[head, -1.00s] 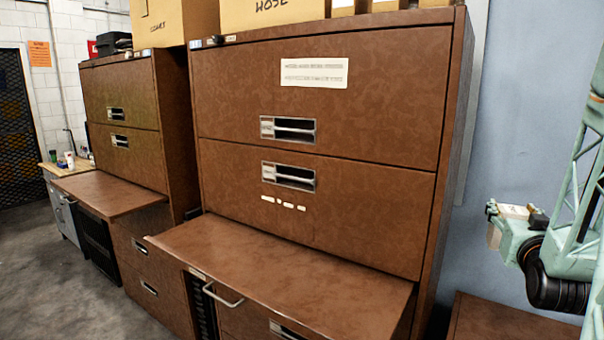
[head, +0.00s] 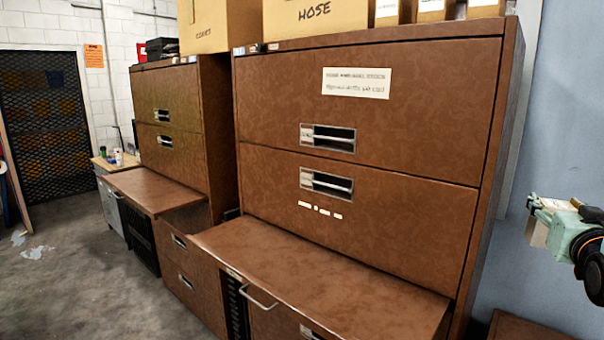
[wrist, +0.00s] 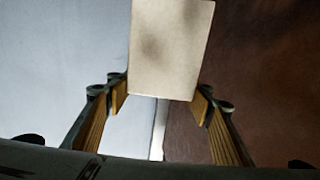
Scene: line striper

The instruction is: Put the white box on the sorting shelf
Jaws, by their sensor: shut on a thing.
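The white box (wrist: 171,45) is in the wrist view, held between the two yellow-padded fingers of my gripper (wrist: 160,96), which is shut on it. In the head view my gripper (head: 556,215) is at the right edge, in front of the blue-grey wall, with a pale part of the box (head: 538,234) showing beside the teal fingers. The box is in the air, apart from the cabinets. No surface is marked as the sorting shelf; a brown pull-out ledge (head: 330,285) juts from the large cabinet, bare on top, to the left of my gripper.
A tall brown cabinet (head: 385,130) fills the middle, with cardboard boxes (head: 318,14) on top. A second brown cabinet (head: 168,115) with its own bare ledge (head: 150,187) stands to the left. Concrete floor (head: 60,285) is open at the lower left. A low brown surface (head: 520,328) shows at the lower right.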

